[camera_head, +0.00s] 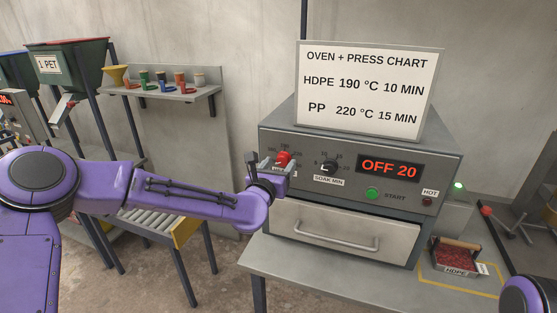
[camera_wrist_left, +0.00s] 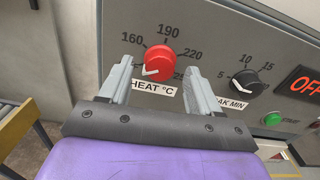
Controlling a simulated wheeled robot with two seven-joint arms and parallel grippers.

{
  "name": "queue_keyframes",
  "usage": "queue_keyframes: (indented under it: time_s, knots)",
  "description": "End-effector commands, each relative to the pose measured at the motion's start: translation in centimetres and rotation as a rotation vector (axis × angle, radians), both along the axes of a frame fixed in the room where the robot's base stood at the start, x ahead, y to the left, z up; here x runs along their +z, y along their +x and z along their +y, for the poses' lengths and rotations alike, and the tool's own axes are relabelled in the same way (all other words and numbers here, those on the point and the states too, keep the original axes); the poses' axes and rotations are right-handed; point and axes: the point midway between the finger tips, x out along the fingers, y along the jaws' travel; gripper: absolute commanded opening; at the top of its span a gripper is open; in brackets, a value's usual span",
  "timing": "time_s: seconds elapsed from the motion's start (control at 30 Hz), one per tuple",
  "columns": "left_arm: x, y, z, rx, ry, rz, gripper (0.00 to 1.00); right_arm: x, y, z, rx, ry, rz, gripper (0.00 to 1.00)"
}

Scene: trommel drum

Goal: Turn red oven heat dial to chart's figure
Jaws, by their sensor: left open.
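The red heat dial (camera_head: 283,157) is on the left of the oven front (camera_head: 300,188). In the left wrist view the dial (camera_wrist_left: 158,60) has a white mark pointing to the lower left, away from the 190 at the top. Numbers 160, 190 and 220 show around it; a lower right one is partly hidden. My left gripper (camera_head: 270,166) is open in front of the dial, its fingers (camera_wrist_left: 158,72) on either side; contact cannot be told. The chart (camera_head: 367,88) reads HDPE 190 °C 10 MIN and PP 220 °C 15 MIN. The display (camera_head: 389,167) reads OFF 20.
The black soak dial (camera_head: 329,166) is close right of the heat dial. A green start button (camera_head: 372,193) and drawer handle (camera_head: 330,236) are also on the front. A tray of red flakes labelled HDPE (camera_head: 456,257) stands on the bench (camera_head: 340,283). A shelf (camera_head: 178,93) hangs left.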

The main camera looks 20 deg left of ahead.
Motion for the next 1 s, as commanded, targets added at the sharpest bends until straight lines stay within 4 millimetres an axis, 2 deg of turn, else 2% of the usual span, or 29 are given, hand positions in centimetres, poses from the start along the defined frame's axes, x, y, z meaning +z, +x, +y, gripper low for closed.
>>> queue_keyframes:
  time_s: [0.27,0.3,0.47,0.77,1.0]
  knots:
    - [-0.1,0.5,0.0,0.000,-0.001,0.000,0.63,0.1,0.0,0.0,0.000,0.000,0.000,0.00]
    - [-0.1,0.5,0.0,0.000,0.000,0.000,0.59,0.1,0.0,0.0,0.000,0.000,0.000,0.00]
    - [-0.1,0.4,0.0,0.000,0.000,0.001,0.07,0.1,0.0,0.0,0.000,0.000,0.000,0.00]
    - [-0.2,0.4,0.0,0.000,0.022,-0.001,0.07,-0.1,0.0,0.0,0.000,0.000,0.000,0.00]
    - [-0.3,0.4,0.0,-0.001,0.138,-0.006,0.07,-1.1,0.0,0.0,0.000,0.000,0.000,0.00]
